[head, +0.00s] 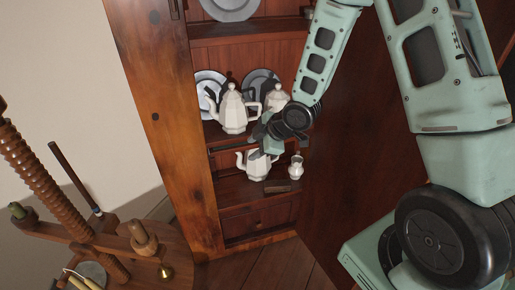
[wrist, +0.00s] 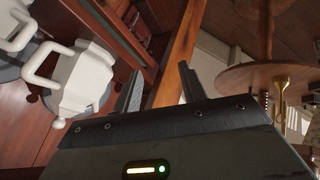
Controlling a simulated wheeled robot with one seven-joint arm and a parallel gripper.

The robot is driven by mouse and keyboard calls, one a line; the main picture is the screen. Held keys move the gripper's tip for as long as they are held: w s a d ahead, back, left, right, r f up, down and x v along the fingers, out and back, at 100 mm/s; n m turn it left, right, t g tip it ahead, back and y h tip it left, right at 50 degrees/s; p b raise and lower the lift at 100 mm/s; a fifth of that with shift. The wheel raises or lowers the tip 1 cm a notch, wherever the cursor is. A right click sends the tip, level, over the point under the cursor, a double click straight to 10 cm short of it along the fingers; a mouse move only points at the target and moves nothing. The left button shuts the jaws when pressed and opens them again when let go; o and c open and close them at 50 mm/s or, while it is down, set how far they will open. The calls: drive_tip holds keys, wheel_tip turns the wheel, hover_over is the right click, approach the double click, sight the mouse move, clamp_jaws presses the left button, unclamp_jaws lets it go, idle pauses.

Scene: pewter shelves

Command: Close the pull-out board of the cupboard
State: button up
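The cupboard (head: 170,120) is red-brown wood and stands open in the middle of the head view. Its pull-out board (head: 232,192) lies low in the cupboard, above a drawer front, and seems to stick out; how far is hard to tell. A white teapot (head: 257,164), a small white jug (head: 296,167) and a dark brown block (head: 277,186) are on it. My gripper (head: 262,148) is in front of the shelves, above the board, with its fingers partly hidden. In the wrist view my gripper (wrist: 160,90) has its two fingers apart with nothing held between them.
White pots (head: 233,110) and plates stand on the shelf above. A round wooden stand (head: 150,245) with a screw post is at the lower left; a round wooden top (wrist: 262,76) shows right in the wrist view. Open floor (head: 265,270) lies before the cupboard.

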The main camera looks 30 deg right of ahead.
drive_tip(key=s+a+f+t+h+b, duration=0.15)
drive_tip(key=a+f, duration=0.25)
drive_tip(key=f, duration=0.7)
drive_tip(key=s+d+f+n+t+h+b, duration=0.3)
drive_tip(key=s+d+f+n+t+h, duration=0.15)
drive_tip(key=s+d+h, duration=0.2)
drive_tip(key=s+r+n+t, duration=0.3)
drive_tip(key=r+n+t, duration=0.2)
drive_tip(key=n, duration=0.1)
drive_tip(key=w+d+y+b, duration=0.1)
drive_tip(key=w+d+b, duration=0.3)
drive_tip(key=w+b, duration=0.9)
drive_tip(key=shift+w+r+b, duration=0.3)
drive_tip(key=shift+w+b, duration=0.1)
drive_tip(key=shift+w, duration=1.5)
